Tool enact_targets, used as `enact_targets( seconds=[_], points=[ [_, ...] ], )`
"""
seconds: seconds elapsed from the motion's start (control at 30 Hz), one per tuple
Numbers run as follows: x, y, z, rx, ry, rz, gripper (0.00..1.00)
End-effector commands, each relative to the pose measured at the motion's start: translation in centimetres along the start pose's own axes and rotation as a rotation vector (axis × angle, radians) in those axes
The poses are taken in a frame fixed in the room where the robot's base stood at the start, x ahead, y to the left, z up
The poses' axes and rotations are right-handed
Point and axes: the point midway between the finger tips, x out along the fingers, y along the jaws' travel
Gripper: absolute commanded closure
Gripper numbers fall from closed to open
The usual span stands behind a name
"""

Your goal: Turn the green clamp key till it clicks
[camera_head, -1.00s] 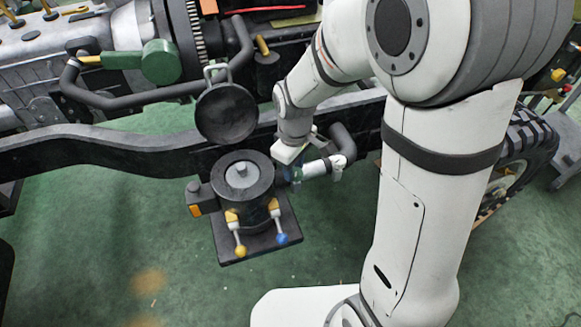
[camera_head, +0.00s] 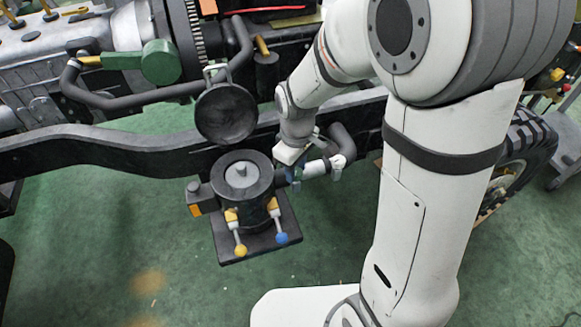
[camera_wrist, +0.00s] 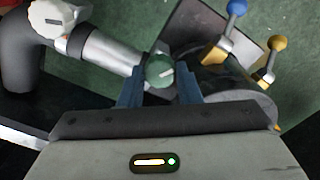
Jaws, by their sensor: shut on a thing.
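The green clamp key (camera_wrist: 159,71) shows in the wrist view as a round knob with a pale mark on its face. It sits on the silver pipe joint (camera_wrist: 117,57) beside the dark canister. My gripper (camera_wrist: 160,88) has its two blue fingers on either side of the key and is shut on it. In the head view my gripper (camera_head: 291,166) is low at the pipe, just right of the canister. The key is hidden there by my gripper.
The dark canister (camera_head: 241,178) stands on a black plate, with yellow-tipped and blue-tipped levers in front. A round dark lid (camera_head: 226,113) is above it. A white cap (camera_wrist: 58,17) sits on the pipe's elbow. The chassis rail (camera_head: 110,150) runs behind.

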Motion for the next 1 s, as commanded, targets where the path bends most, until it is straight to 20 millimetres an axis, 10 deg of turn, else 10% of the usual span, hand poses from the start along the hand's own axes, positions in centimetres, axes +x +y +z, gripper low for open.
enact_targets(
  seconds=[0.2,0.23,0.47,1.0],
  points=[
    [0.3,-0.4,0.5,0.000,-0.016,-0.012,0.92],
    [0.3,-0.4,0.5,0.000,-0.016,-0.012,0.68],
    [0.2,-0.3,0.3,-0.001,-0.011,-0.008,0.49],
    [-4.0,-0.3,0.2,-0.001,-0.004,-0.003,0.48]
  ],
)
